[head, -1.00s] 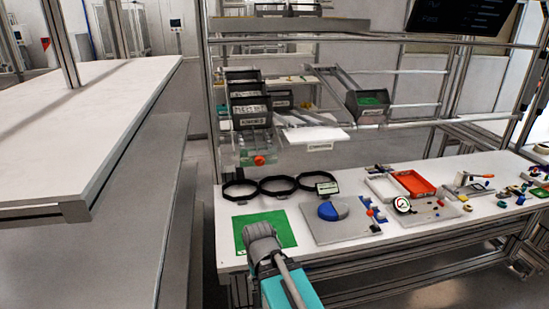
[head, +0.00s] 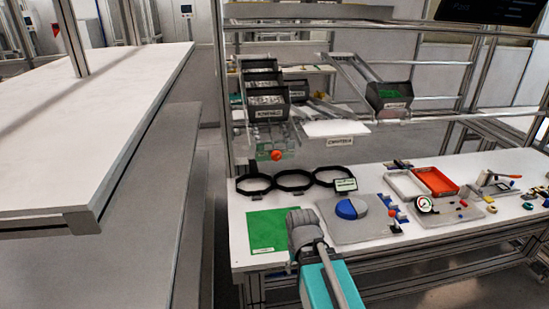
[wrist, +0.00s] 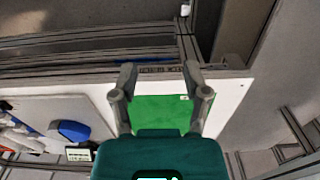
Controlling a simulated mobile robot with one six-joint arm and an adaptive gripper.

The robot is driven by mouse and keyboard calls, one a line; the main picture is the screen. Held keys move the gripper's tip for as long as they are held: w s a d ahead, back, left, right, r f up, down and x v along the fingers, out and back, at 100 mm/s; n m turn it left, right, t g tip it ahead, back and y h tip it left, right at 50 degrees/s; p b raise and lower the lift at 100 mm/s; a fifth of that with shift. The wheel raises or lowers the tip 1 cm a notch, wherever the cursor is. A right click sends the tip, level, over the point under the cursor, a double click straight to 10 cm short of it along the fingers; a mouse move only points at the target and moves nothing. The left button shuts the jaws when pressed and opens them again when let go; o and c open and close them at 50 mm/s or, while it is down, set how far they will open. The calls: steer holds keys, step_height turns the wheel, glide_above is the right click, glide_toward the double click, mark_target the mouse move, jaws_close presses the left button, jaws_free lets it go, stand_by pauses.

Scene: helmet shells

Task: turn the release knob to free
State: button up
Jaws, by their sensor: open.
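A round orange-red knob (head: 277,155) sits low on the front of the clear-sided unit below the stacked grey bins.
The green mat (head: 268,231) lies on the white bench. Behind it stand several black rings (head: 293,180) and a small display (head: 345,185). The grey plate (head: 350,230) with the blue dome (head: 350,208) is to the right. A long white table (head: 90,130) is at left.

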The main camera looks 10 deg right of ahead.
steer(key=o, duration=0.4)
steer(key=shift+w+d+f, duration=0.1)
steer(key=shift+w+d, duration=0.15)
steer(key=shift+w, duration=0.15)
steer(key=w+d+r+m+t+h+b, duration=0.1)
steer(key=w+d+r+m+t+h, duration=0.1)
steer(key=w+d+t, duration=0.3)
steer(key=w+d+r+m+t+h+b, duration=0.1)
steer(key=w+d+r+m+h, duration=0.15)
steer(key=w, duration=0.45)
steer(key=w+d+r+m+t+h+b, duration=0.1)
steer(key=w+d+m+t+h, duration=0.15)
steer(key=w, duration=0.35)
steer(key=n+t+y+b, duration=0.45)
steer(key=t+y, duration=0.35)
steer(key=t, duration=0.2)
glide_toward(277, 157)
steer(key=shift+s+r+n+g+p, duration=0.15)
steer(key=shift+s+n+p, duration=0.1)
steer(key=shift+s, duration=0.65)
steer(key=shift+s+r+n+g+p, duration=0.1)
steer(key=shift+s+r+n+p, duration=0.1)
steer(key=shift+s, duration=0.7)
steer(key=shift+w, duration=0.15)
steer(key=w, duration=1.3)
steer(key=shift+w+a, duration=0.25)
